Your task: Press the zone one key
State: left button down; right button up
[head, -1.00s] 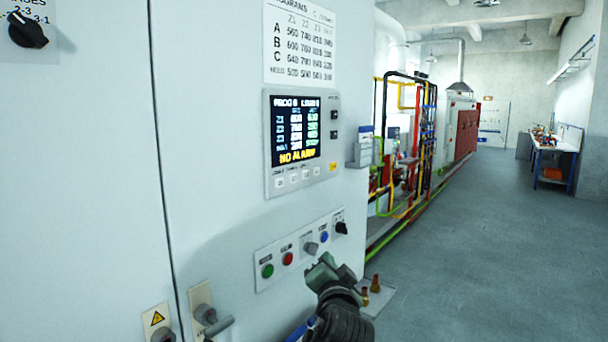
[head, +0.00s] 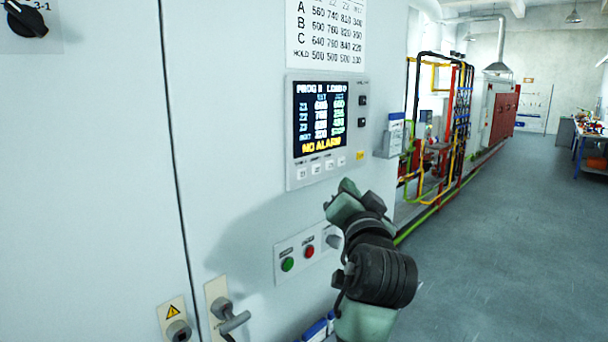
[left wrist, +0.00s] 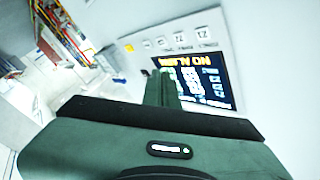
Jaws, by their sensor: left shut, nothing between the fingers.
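The controller panel (head: 361,88) on the pale cabinet has a lit screen (head: 320,119) reading NO ALARM in yellow. Below the screen is a row of small white keys. The zone one key (head: 302,172) appears to be the leftmost; in the left wrist view, where the panel is upside down, a key marked like Z1 (left wrist: 204,35) is at the right end. My left gripper (head: 340,200) is shut and empty, below and right of the key row, apart from the keys. Its closed fingers (left wrist: 161,88) overlap the screen's edge in the left wrist view. My right gripper is not in view.
Below is a button strip with a green button (head: 287,264) and a red button (head: 309,251); my left arm hides its right part. A handle (head: 232,318) juts out lower left. Pipework (head: 440,130) stands beyond the cabinet's right edge.

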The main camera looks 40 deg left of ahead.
pick_arm(q)
send_near(309, 169)
jog(key=shift+w+a+r, duration=0.1)
jog(key=shift+w+a, duration=0.15)
jog(key=shift+w, duration=0.3)
jog(key=shift+w+a+r, duration=0.15)
jog(key=shift+w+a, duration=0.1)
jog(key=shift+w, duration=0.35)
jog(key=shift+w+a+r, duration=0.1)
jog(key=shift+w+a, duration=0.2)
jog(key=shift+w, duration=0.25)
jog(key=shift+a+p, duration=0.15)
jog(key=shift+p, duration=0.25)
dwell(0.5)
jog(key=shift+a, duration=0.3)
jog(key=shift+a, duration=0.35)
dwell(0.6)
jog(key=shift+d, duration=0.75)
jog(key=shift+s+d, duration=0.2)
jog(key=shift+d, duration=2.3)
